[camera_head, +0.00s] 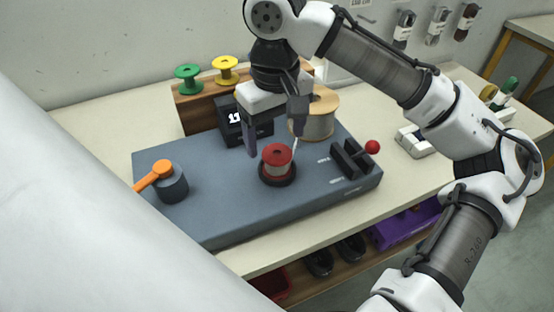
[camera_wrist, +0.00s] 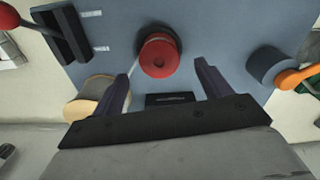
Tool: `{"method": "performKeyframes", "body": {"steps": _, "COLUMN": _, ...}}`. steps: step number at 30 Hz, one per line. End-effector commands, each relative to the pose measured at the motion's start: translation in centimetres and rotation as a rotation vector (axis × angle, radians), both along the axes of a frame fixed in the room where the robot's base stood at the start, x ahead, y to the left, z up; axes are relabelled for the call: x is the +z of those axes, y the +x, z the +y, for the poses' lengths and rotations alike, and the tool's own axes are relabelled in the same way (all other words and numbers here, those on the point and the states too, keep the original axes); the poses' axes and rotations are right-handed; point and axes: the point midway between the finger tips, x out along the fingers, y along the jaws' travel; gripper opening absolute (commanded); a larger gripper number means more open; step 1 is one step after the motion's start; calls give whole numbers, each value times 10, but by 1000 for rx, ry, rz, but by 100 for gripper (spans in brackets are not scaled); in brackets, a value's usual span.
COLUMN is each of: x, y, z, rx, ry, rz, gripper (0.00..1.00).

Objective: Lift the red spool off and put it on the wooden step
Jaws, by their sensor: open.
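The red spool (camera_head: 277,156) sits on a dark round base on the blue-grey board (camera_head: 225,210). In the wrist view the red spool (camera_wrist: 159,56) shows from above, ahead of the fingertips and roughly between their lines. My gripper (camera_head: 275,148) is open and empty, with its fingers pointing down above and behind the spool. Its two fingers also show in the wrist view (camera_wrist: 162,68), apart from the spool. The wooden step (camera_head: 196,109) stands at the back of the table, with a green spool (camera_head: 188,77) and a yellow spool (camera_head: 225,69) on it. My gripper hides part of the step's right side.
A large tan spool (camera_head: 318,115) and a black counter box (camera_head: 232,124) stand behind the red spool. A red-knobbed lever (camera_head: 371,147) is at the right, and an orange-handled crank (camera_head: 160,176) at the left of the board. The board's front is clear.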

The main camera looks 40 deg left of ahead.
Motion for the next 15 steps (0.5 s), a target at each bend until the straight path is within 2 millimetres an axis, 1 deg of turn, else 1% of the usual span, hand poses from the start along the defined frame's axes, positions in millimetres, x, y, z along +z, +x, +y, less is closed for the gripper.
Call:
{"method": "performKeyframes", "body": {"steps": 6, "x": -32, "y": -1, "z": -3, "rx": 0, "ry": -2, "rz": 2, "gripper": 77}}
{"method": "performKeyframes", "body": {"steps": 9, "x": -43, "y": -1, "z": -3, "rx": -1, "ry": -2, "rz": 1, "gripper": 77}}
{"method": "performKeyframes", "body": {"steps": 12, "x": -48, "y": -1, "z": -3, "rx": 0, "ry": -1, "rz": 1, "gripper": 77}}
{"method": "performKeyframes", "body": {"steps": 15, "x": -49, "y": -1, "z": -2, "rx": 0, "ry": 0, "rz": 1, "gripper": 77}}
